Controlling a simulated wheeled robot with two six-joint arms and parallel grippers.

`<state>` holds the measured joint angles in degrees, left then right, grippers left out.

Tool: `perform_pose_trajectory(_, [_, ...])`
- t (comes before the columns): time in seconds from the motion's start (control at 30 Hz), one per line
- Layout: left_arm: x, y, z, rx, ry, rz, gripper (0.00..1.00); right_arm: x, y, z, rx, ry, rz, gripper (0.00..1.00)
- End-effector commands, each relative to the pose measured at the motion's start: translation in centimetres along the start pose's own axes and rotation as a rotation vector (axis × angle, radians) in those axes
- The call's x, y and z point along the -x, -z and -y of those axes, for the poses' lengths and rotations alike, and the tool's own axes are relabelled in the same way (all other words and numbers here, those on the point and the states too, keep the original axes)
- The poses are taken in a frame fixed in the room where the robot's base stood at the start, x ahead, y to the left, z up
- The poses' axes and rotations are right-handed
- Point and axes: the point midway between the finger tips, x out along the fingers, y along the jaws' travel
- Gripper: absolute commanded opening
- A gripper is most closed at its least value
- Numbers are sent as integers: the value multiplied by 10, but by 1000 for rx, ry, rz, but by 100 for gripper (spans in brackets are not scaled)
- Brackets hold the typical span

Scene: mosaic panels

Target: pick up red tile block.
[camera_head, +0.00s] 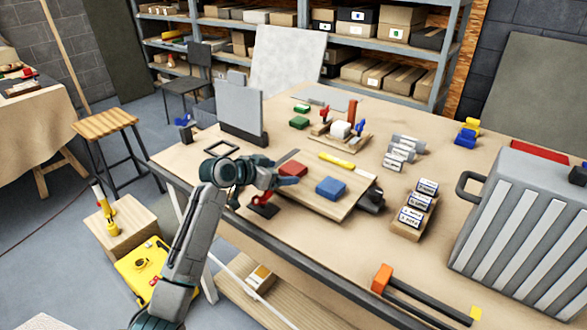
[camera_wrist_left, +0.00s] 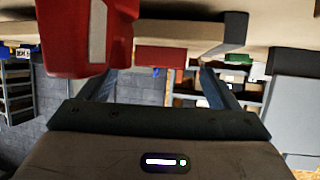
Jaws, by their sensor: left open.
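The red tile block (camera_head: 293,169) lies flat on the wooden board (camera_head: 345,204), near the board's left end. My left gripper (camera_head: 284,184) is open and empty, close beside the block on its near left side. In the left wrist view, which looks upside down, the red tile block (camera_wrist_left: 160,57) shows beyond and between the two open fingertips (camera_wrist_left: 158,75). I cannot tell if the fingers reach around it. My right gripper is not in view.
A blue block (camera_head: 330,188) lies on the same board, right of the red one. A red clamp (camera_head: 264,204) stands at the board's near left edge; a large red body (camera_wrist_left: 85,38) looms close in the wrist view. A grey panel (camera_head: 240,108) stands behind.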

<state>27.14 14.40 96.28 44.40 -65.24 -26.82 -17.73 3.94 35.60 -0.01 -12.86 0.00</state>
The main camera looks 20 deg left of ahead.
Motion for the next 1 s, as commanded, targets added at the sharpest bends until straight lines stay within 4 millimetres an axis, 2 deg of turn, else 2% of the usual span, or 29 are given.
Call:
perform_pose_trajectory(0.1, [-16,7,2,3,-2,0,84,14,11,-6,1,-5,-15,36])
perform_pose_trajectory(0.3, [-38,4,2,2,-1,1,84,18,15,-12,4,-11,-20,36])
perform_pose_trajectory(0.57, [-41,3,2,-1,0,0,84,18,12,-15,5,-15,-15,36])
perform_pose_trajectory(0.83, [-41,3,2,0,0,0,31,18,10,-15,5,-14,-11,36])
perform_pose_trajectory(0.87, [-41,3,2,0,0,0,27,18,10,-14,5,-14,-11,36])
perform_pose_trajectory(1.0, [-40,3,2,-1,0,-1,27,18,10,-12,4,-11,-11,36])
